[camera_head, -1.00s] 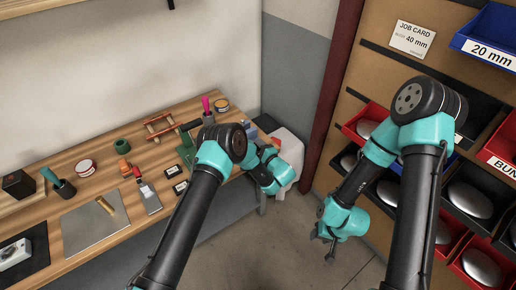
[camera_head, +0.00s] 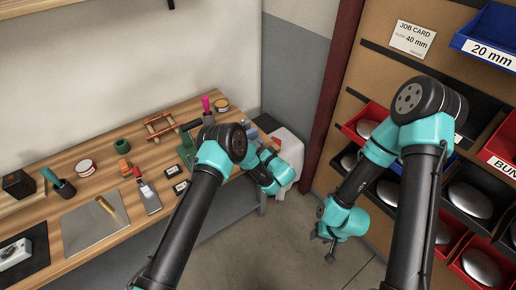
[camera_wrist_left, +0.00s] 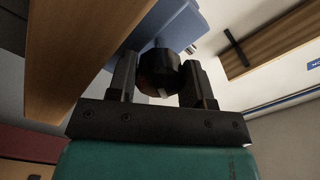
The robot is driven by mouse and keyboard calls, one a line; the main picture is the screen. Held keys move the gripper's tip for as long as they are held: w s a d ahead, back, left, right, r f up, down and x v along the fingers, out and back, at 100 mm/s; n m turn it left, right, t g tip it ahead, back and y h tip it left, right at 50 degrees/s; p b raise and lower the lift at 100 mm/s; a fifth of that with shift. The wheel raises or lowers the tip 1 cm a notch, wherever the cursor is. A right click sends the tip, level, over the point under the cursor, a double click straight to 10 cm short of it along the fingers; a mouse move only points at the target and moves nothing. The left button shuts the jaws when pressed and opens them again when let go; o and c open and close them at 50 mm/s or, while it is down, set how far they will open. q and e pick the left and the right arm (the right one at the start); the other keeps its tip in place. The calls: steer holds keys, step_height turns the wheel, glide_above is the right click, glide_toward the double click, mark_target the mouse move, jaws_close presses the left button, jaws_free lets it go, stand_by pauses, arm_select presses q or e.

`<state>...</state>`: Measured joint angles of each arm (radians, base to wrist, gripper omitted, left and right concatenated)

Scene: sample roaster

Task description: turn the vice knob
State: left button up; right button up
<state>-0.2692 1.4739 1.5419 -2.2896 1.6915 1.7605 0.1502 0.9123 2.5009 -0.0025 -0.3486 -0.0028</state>
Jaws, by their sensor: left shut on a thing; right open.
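The vice is a blue body at the right end of the bench, and it shows in the left wrist view (camera_wrist_left: 178,27). Its dark round knob (camera_wrist_left: 158,72) sits between the two fingers of my left gripper (camera_wrist_left: 158,82), which is shut on it. In the head view the vice (camera_head: 251,134) is mostly hidden behind my left arm, and the left fingers are hidden there too. My right gripper (camera_head: 328,240) is open and empty, low above the floor in front of the bin rack.
The wooden bench (camera_head: 130,159) holds a metal plate (camera_head: 84,226), a red-handled tool (camera_head: 148,196), a green cup (camera_head: 122,146) and a tape roll (camera_head: 86,168). A white bin (camera_head: 291,148) stands beyond the bench end. Floor between is clear.

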arm_select(q)
steer(key=n, duration=0.6)
stand_by(0.4)
steer(key=o, duration=0.9)
steer(key=shift+s+d, duration=0.1)
steer(key=v, duration=1.7)
